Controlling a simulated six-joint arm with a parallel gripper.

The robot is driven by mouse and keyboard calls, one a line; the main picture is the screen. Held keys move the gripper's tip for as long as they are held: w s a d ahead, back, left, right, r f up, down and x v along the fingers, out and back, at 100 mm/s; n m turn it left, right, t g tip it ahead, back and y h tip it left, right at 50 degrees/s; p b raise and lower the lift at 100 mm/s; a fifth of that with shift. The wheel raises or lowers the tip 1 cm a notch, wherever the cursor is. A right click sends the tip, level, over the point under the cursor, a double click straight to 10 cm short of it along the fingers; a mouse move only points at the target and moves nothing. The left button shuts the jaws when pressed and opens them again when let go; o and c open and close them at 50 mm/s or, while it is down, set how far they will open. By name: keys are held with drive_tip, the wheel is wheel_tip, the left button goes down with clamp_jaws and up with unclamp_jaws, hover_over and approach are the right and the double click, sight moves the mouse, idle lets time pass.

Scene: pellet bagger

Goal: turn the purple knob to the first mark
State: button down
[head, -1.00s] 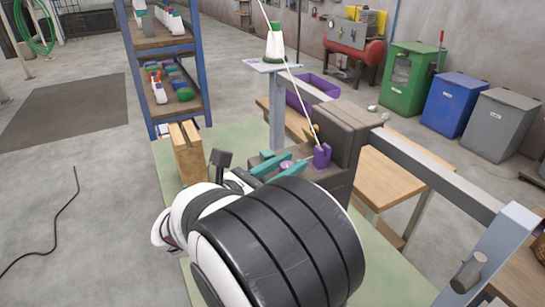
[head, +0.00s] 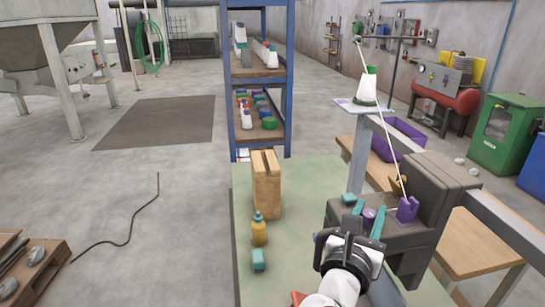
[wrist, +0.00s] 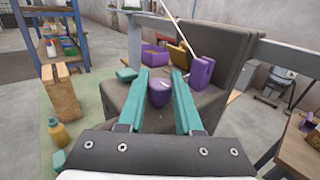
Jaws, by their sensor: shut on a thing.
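The purple knob (head: 369,215) sits on top of the dark grey machine body (head: 411,238). In the wrist view the knob (wrist: 159,93) lies between the two teal fingers of my gripper (wrist: 161,88). In the head view my gripper (head: 366,219) reaches over the machine from the front, shut on the knob with a finger on each side. The marks around the knob are too small or hidden to make out.
A purple slotted guide (head: 408,209) with a white thread rising from it stands right of the knob. A teal block (head: 348,199) is close on the left. A wooden block (head: 266,184), yellow bottle (head: 259,230) and teal box (head: 258,260) stand on the green bench top.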

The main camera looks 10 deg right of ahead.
drive_tip(key=shift+y, duration=0.3)
drive_tip(key=c, duration=0.6)
unclamp_jaws()
drive_tip(key=shift+w, duration=0.1)
